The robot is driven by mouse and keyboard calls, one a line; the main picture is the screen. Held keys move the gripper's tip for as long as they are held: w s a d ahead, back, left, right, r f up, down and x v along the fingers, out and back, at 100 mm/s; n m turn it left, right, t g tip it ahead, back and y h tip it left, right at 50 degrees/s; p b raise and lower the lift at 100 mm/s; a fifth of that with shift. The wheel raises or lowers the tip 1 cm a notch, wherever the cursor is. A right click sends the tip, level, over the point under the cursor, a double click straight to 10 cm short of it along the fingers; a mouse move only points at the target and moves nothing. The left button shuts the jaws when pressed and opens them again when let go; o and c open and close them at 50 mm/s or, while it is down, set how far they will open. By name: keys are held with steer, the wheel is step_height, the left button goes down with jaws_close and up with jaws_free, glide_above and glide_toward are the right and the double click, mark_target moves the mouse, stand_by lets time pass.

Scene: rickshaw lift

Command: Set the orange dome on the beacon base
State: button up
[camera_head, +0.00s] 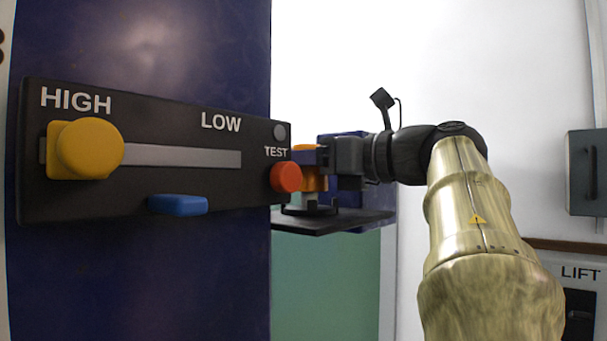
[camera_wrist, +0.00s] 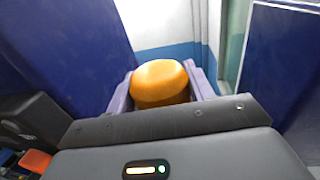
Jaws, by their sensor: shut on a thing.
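The orange dome (camera_head: 313,182) shows in the head view just right of the control panel, partly behind my gripper (camera_head: 318,160). In the wrist view the dome (camera_wrist: 160,82) sits between the two fingers of my gripper, which is shut on it. The beacon base (camera_head: 311,209) is a dark round piece with a grey middle, on a black shelf. The dome is right above the base; I cannot tell whether they touch. The panel's edge hides the left part of the base.
The black shelf (camera_head: 345,222) juts out behind a dark panel (camera_head: 150,190) with a yellow slider knob (camera_head: 90,149), a blue tab (camera_head: 178,205) and a red TEST button (camera_head: 286,177). A grey box (camera_head: 588,172) and a LIFT panel (camera_head: 578,290) are at the right.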

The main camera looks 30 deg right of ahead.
steer(key=shift+w+f, duration=0.1)
steer(key=shift+f, duration=0.8)
steer(key=shift+s+f, duration=0.15)
steer(key=shift+s, duration=0.05)
steer(key=shift+w+f, duration=0.15)
steer(key=shift+f, duration=0.1)
steer(key=o, duration=1)
steer(key=shift+r, duration=0.1)
steer(key=shift+r, duration=0.1)
steer(key=b+v, duration=0.1)
steer(key=v, duration=1.1)
steer(key=shift+r, duration=0.1)
